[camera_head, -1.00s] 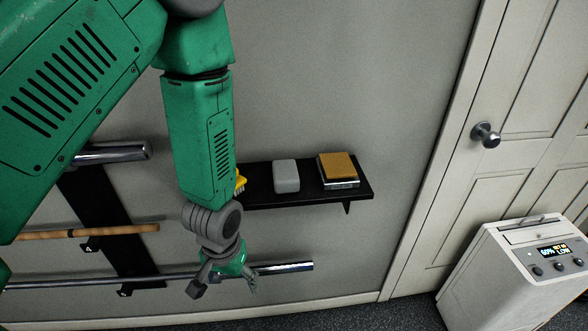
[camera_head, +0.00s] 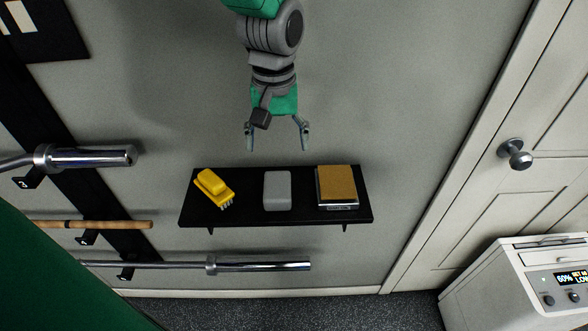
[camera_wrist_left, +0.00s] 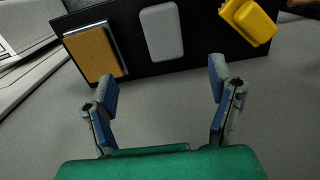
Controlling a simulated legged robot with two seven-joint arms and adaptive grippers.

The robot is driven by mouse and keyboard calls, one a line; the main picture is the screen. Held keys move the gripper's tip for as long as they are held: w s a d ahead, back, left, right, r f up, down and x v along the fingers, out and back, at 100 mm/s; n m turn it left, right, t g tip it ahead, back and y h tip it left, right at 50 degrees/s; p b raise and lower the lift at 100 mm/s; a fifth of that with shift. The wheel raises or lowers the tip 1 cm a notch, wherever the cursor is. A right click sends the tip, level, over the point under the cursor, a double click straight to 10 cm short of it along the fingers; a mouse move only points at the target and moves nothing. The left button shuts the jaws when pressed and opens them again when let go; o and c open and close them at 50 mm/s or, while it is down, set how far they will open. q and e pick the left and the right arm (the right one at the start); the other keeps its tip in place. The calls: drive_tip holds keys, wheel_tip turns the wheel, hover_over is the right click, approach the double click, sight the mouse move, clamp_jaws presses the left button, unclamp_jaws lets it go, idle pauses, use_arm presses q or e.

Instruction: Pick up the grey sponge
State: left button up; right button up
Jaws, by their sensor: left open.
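The grey sponge (camera_head: 277,190) lies on a black wall shelf (camera_head: 300,215), between a yellow brush and a brown-topped block. It also shows in the left wrist view (camera_wrist_left: 162,32), ahead of the fingertips and between their lines. My left gripper (camera_head: 277,136) is open and empty, with its fingers pointing at the shelf. In the head view it appears just above the sponge, apart from it. In the left wrist view both blue-padded fingers (camera_wrist_left: 164,80) are spread wide. My right gripper is not in view.
The yellow brush (camera_head: 213,186) is left of the sponge and the brown-topped block (camera_head: 337,186) right of it, with small gaps. Barbells (camera_head: 90,157) on a rack are at left. A door (camera_head: 545,120) and a white appliance (camera_head: 515,285) are at right.

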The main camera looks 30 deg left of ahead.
sight(277, 184)
use_arm(q)
wheel_tip(277, 184, down, 7)
drive_tip(key=shift+s+a+f, duration=0.1)
drive_tip(key=shift+s+f, duration=0.05)
drive_tip(key=shift+f, duration=0.55)
wheel_tip(277, 184, down, 4)
drive_tip(key=shift+s+a+f, duration=0.1)
drive_tip(key=shift+a+f, duration=0.05)
drive_tip(key=shift+f, duration=0.35)
drive_tip(key=shift+c, duration=0.4)
drive_tip(key=c, duration=1)
